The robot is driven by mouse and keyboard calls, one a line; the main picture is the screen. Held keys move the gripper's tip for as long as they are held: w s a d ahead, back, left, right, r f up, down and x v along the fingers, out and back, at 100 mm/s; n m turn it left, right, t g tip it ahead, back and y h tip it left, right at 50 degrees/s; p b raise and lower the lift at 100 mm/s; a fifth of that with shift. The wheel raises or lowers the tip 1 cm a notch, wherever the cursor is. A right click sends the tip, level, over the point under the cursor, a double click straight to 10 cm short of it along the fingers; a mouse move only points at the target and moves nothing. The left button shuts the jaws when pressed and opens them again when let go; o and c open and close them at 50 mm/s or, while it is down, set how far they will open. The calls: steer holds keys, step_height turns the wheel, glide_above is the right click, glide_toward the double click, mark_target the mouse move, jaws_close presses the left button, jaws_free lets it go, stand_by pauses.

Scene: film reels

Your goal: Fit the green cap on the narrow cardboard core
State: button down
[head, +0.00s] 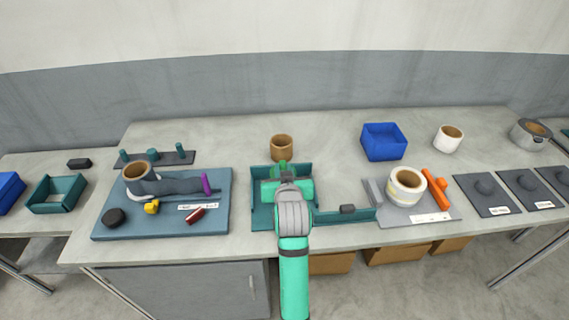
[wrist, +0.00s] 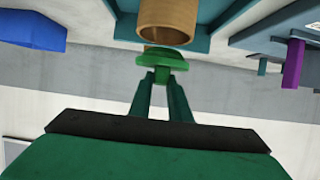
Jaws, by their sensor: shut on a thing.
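A tan cardboard core (head: 281,146) stands upright at the back edge of the teal tray (head: 257,212), its open end up. In the wrist view the core (wrist: 166,24) shows its round open rim. My gripper (wrist: 163,78) is shut on the green cap (wrist: 160,60), holding it by its narrow stem. The cap shows close to the core's rim in the wrist view, apart from the opening; I cannot tell the exact gap. In the head view my arm partly hides the tray, and the cap (head: 283,167) shows just in front of the core.
A blue mat (head: 110,222) on the left holds another cardboard core (head: 136,172) and small items. A blue bin (head: 384,142), a white-sided core (head: 448,139) and a pale roll (head: 406,187) stand to the right. Bare table lies on both sides of the core.

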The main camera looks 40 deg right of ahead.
step_height(320, 180, down, 2)
steer(key=shift+s+d+f, duration=0.1)
steer(key=shift+f, duration=0.2)
stand_by(1.6)
steer(key=shift+r, duration=0.8)
steer(key=shift+f, duration=1.2)
stand_by(1.1)
steer(key=c, duration=1.9)
jaws_free()
